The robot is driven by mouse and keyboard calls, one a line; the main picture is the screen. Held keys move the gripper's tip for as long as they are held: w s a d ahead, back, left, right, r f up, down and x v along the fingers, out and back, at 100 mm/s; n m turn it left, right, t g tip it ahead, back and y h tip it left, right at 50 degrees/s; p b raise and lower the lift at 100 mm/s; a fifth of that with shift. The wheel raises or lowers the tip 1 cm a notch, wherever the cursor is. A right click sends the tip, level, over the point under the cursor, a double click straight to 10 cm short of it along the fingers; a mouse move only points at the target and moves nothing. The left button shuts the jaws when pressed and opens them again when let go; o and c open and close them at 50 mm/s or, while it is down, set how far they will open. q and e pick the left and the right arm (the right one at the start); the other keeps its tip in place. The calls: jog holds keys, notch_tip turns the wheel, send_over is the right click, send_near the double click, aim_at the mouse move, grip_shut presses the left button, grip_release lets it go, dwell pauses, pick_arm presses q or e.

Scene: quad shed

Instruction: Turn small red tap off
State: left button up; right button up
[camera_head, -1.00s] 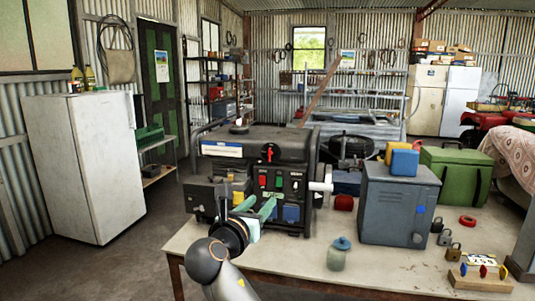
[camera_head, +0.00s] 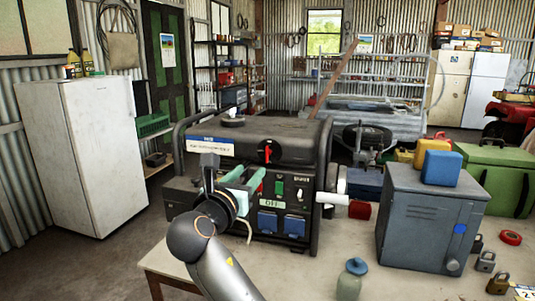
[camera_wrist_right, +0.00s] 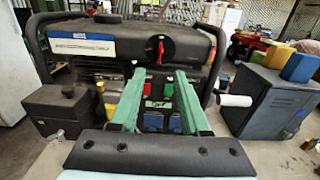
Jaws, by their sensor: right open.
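The small red tap (camera_head: 267,151) is a red lever, upright on a round black disc, high on the front of the black generator (camera_head: 285,133). It also shows in the right wrist view (camera_wrist_right: 161,50), beyond and above my fingertips. My right gripper (camera_head: 243,178) is open and empty, with teal fingers pointing at the generator's front, apart from the tap and lower left of it in the head view. The fingers (camera_wrist_right: 159,76) stand on either side of the panel's switches in the wrist view. My left gripper is not in view.
The generator stands on a pale table (camera_head: 330,262). A grey metal box (camera_head: 425,220) with a yellow and a blue can on top stands to its right. A jar with a blue lid (camera_head: 352,280) is in front. A white crank handle (camera_head: 332,198) sticks out on the generator's right.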

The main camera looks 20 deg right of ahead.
aim_at(266, 154)
jog(key=x, duration=1.2)
jog(key=shift+c, duration=0.4)
grip_shut()
